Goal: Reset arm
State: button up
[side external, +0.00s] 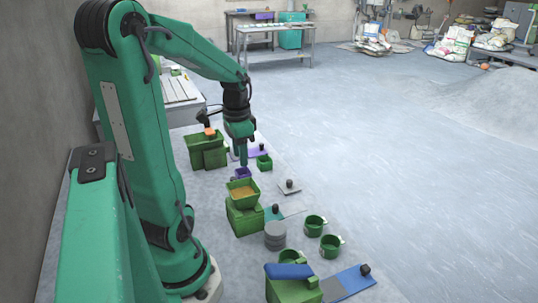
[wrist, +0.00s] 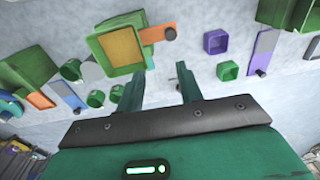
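My gripper (side external: 243,160) points down above the row of items in the side external view, close to a small purple cup (side external: 242,174). In the wrist view my gripper (wrist: 160,70) shows two green fingers spread apart with only grey surface between them. It is open and holds nothing. The purple cup also shows in the wrist view (wrist: 216,41), to the right of the fingers. A green square container with orange-brown powder (side external: 243,191) stands on a green block; in the wrist view it (wrist: 118,48) is left of the fingers.
Green cups (side external: 315,226) stand at the right of the row. A grey disc stack (side external: 275,236) sits in front of the powder container. A green box with a blue top (side external: 291,288) is nearest the camera. Another green box (side external: 207,150) stands farther back. Open floor lies to the right.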

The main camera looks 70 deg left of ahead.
jog(key=d+r+t, duration=0.2)
jog(key=d+r, duration=0.1)
jog(key=d, duration=0.7)
jog(key=d+r+t, duration=0.3)
jog(key=d+r, duration=0.1)
jog(key=d, duration=0.6)
jog(key=shift+w+d+r, duration=0.25)
jog(key=shift+w+d, duration=0.05)
jog(key=shift+d, duration=0.1)
